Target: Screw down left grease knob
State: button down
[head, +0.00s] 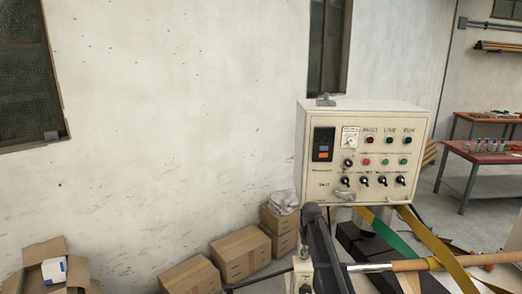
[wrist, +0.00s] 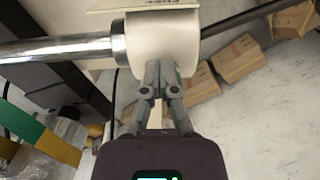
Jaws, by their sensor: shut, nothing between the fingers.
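My gripper (wrist: 162,68) is in the wrist view, with its grey fingers together and nothing held. Its fingertips lie over the lower edge of a cream rounded housing (wrist: 165,38); I cannot tell whether they touch it. I cannot make out the left grease knob clearly in the wrist view; the fingers cover part of the housing there. In the head view, a pale machine block (head: 303,275) with a small fitting on top stands at the bottom centre. I cannot tell whether that fitting is a grease knob. My gripper is not clearly seen in the head view.
A chrome shaft (wrist: 60,48) enters the housing from the left, and a dark bar (wrist: 250,18) runs off to the right. A control panel (head: 363,155) stands behind the machine. Cardboard boxes (head: 240,252) line the wall. Green and yellow strips (head: 390,235) hang at the right.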

jog(key=shift+w+a, duration=0.1)
jog(key=shift+a, duration=0.65)
dwell(0.5)
jog(key=shift+s+a, duration=0.15)
jog(key=shift+s, duration=0.25)
dwell(0.4)
notch_tip(320, 180, up, 6)
jog(key=p, duration=0.6)
dwell(0.3)
jog(key=d, duration=0.1)
jog(key=d+r+p, duration=0.1)
jog(key=shift+d, duration=0.35)
jog(key=shift+f, duration=0.15)
